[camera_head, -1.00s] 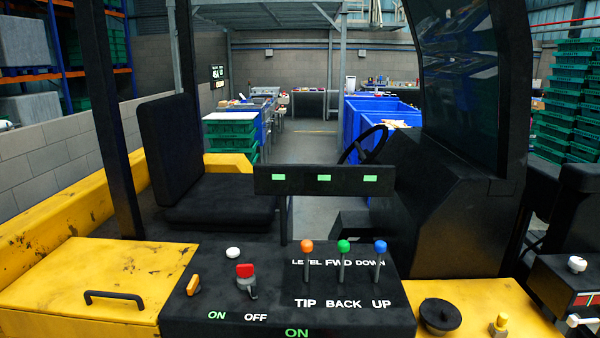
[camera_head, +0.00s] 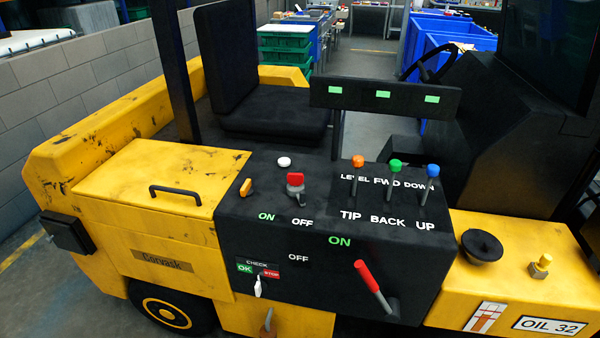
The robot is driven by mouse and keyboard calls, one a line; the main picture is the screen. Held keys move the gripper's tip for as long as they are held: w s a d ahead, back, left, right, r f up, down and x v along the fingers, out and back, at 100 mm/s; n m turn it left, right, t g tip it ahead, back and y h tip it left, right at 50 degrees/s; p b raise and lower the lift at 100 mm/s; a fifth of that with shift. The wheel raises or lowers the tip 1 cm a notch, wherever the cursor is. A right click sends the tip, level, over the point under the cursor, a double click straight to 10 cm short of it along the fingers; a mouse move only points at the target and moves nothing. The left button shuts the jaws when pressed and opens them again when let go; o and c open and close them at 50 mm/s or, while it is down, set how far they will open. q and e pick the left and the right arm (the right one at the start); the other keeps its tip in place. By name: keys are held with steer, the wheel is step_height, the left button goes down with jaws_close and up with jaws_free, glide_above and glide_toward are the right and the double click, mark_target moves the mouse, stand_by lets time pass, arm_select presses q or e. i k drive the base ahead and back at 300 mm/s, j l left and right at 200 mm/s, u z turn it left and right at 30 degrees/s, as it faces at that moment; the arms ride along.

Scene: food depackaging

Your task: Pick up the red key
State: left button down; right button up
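The red key (camera_head: 295,180) stands on top of the black control panel (camera_head: 330,225) of a yellow forklift, above the ON and OFF labels. Its head is red and a grey part shows below it; it appears to be seated in the panel. Neither of my grippers shows in the head view.
An orange switch (camera_head: 246,188) and a white knob (camera_head: 284,161) are close to the key. Orange, green (camera_head: 395,164) and blue levers stand to its right. A red-handled lever (camera_head: 370,278) sticks out of the panel's front. A black seat (camera_head: 260,115) is behind.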

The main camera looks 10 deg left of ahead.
mark_target(295, 179)
steer(key=i+j+z, duration=0.15)
steer(key=j, duration=0.4)
steer(key=i+j+z, duration=0.1)
steer(key=j, duration=0.45)
steer(key=i+j+z, duration=0.15)
steer(key=j, duration=0.4)
steer(key=k, duration=0.05)
